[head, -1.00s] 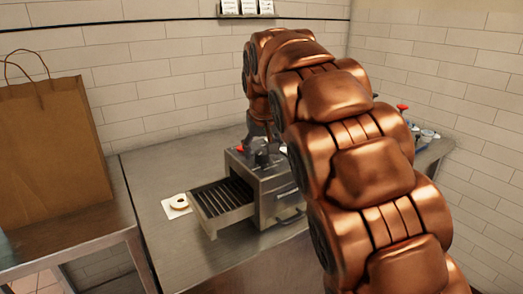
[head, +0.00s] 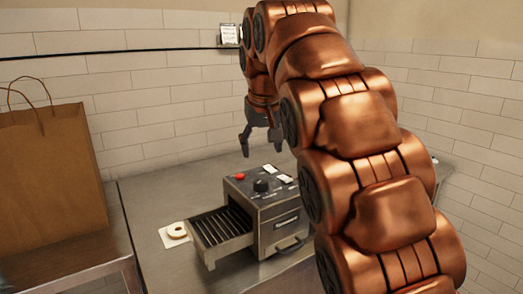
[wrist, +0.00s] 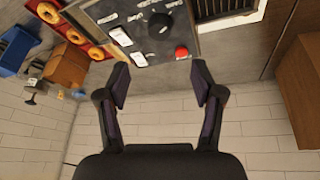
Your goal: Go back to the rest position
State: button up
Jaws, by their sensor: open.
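My gripper (head: 261,142) is open and empty, in the air above and behind the toaster (head: 268,208). In the wrist view my gripper (wrist: 159,92) has its two fingers spread apart with nothing between them. The toaster has a red button (head: 240,176), a black knob (head: 262,186) and white switches on top, and a slatted rack (head: 222,229) on its left side. A bagel (head: 177,229) lies on a white square (head: 170,238) left of the rack. The toaster's control panel (wrist: 140,40) also shows in the wrist view.
A brown paper bag (head: 50,180) stands on a separate metal table (head: 80,258) at the left. Tiled walls (head: 160,100) close the back and right. In the wrist view, several bagels lie on a red tray (wrist: 68,30), near a blue container (wrist: 15,48).

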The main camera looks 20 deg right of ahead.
dwell(0.3)
jog(key=s+f+g+p, duration=0.2)
jog(key=s+f, duration=0.5)
jog(key=s, duration=0.5)
jog(key=s+f+g+p, duration=0.2)
jog(key=s+f, duration=0.6)
jog(key=s, duration=0.5)
jog(key=s+d+f+g+p, duration=0.1)
jog(key=s+f+g, duration=0.1)
jog(key=s+f, duration=0.5)
jog(key=s, duration=0.5)
jog(key=shift+s+f+y+p, duration=0.4)
